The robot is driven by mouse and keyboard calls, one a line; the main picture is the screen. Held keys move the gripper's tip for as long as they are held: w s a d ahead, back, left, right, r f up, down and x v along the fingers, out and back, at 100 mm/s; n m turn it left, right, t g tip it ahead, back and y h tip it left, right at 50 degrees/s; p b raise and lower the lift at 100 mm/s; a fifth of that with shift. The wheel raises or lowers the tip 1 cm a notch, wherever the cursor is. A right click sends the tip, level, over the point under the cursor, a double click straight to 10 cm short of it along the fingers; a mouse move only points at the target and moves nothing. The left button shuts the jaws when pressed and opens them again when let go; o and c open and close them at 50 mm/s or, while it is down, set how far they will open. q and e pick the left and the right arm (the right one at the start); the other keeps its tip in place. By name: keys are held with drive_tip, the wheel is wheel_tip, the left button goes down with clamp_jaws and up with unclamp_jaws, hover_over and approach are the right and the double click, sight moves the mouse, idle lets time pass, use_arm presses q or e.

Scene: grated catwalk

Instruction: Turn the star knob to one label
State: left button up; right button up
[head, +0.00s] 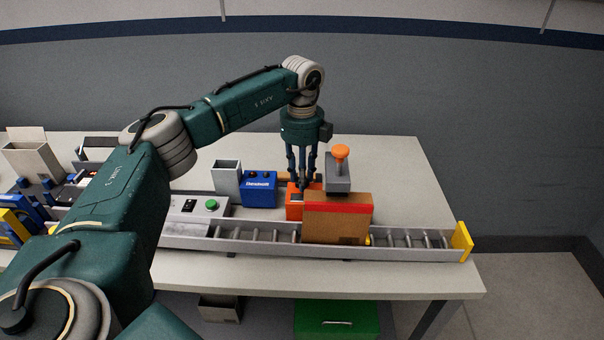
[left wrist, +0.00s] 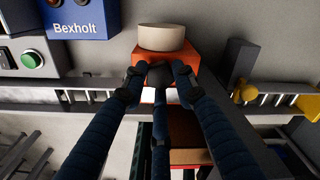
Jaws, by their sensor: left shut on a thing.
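An orange box (head: 293,207) stands on the bench behind the roller conveyor, partly hidden by a cardboard box. In the left wrist view the orange box (left wrist: 150,96) carries a dark knob (left wrist: 159,75), mostly covered by my fingers. My left gripper (head: 301,184) reaches down onto it from above. In the left wrist view its fingers (left wrist: 159,79) are closed around the dark knob. The knob's star shape and pointer are hidden. A pale strip shows on the orange box's face, but no label is readable. My right gripper is not in view.
The cardboard box (head: 338,223) sits on the conveyor (head: 262,236), close in front of the orange box. A grey block with an orange mushroom-shaped top (head: 340,153) stands close right. A blue Bexholt box (head: 259,190) is left. The bench's back right is clear.

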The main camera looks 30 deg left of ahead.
use_arm(q)
drive_tip(key=m, duration=0.6)
drive_tip(key=shift+r+m+p, duration=0.1)
drive_tip(key=shift+m+p, duration=0.2)
idle(0.4)
drive_tip(key=o, duration=1.2)
drive_tip(key=shift+r, duration=0.1)
drive_tip(key=shift+w+r, duration=0.1)
drive_tip(key=shift+r, duration=0.25)
wheel_tip(320, 180, up, 11)
drive_tip(key=shift+r, duration=0.1)
